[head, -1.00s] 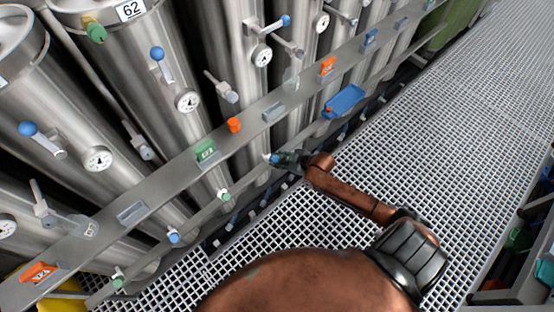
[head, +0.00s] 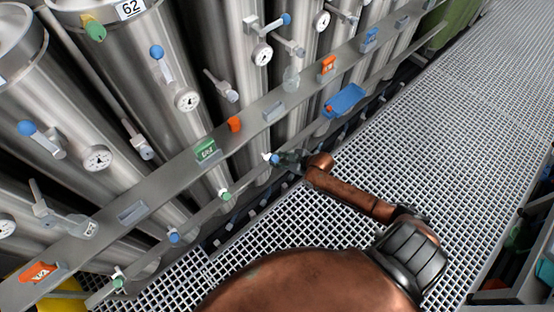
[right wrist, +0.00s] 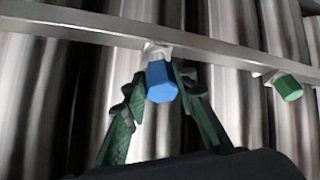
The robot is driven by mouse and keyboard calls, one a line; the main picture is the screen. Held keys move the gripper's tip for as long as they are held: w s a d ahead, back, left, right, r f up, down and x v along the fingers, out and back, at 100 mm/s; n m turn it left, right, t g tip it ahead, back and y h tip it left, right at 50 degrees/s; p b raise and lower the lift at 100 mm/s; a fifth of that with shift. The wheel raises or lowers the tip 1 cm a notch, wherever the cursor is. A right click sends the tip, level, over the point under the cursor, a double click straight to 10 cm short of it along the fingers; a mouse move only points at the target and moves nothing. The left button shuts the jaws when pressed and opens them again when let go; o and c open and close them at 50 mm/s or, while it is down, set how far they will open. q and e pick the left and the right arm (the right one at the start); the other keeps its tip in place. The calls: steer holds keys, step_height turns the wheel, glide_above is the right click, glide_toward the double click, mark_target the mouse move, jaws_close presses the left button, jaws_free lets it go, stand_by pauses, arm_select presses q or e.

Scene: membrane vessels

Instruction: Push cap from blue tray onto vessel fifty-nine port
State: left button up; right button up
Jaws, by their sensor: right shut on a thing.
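My right gripper (head: 284,158) reaches from the right to the lower rail in the head view. It is shut on a blue cap (right wrist: 161,82), with one green-padded finger on each side of it in the right wrist view. The cap also shows at the gripper's tip in the head view (head: 271,158). The cap sits in front of a pale port fitting (right wrist: 153,50) on the rail; whether it is fully seated I cannot tell. The blue tray (head: 347,100) hangs on the rail to the upper right, with a small orange-red thing at its left end. No label reading 59 is legible. My left gripper is out of view.
A green-capped port (right wrist: 287,86) is right of the held cap in the right wrist view. Steel vessels with valves and gauges stand behind the rail; one is labelled 62 (head: 130,9). An upper rail (head: 170,180) carries tags and clips. The grating walkway (head: 450,120) is clear at right.

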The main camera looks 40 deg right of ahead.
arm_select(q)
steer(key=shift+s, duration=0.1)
arm_select(e)
steer(key=shift+f, duration=0.1)
arm_select(q)
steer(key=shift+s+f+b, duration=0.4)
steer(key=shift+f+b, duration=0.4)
steer(key=shift+b, duration=0.05)
arm_select(e)
steer(key=shift+w+f, duration=0.3)
steer(key=shift+f, duration=0.2)
steer(key=shift+w+f, duration=0.25)
steer(key=shift+f, duration=0.25)
steer(key=o, duration=1.1)
steer(key=v, duration=1.2)
steer(key=shift+a, duration=0.1)
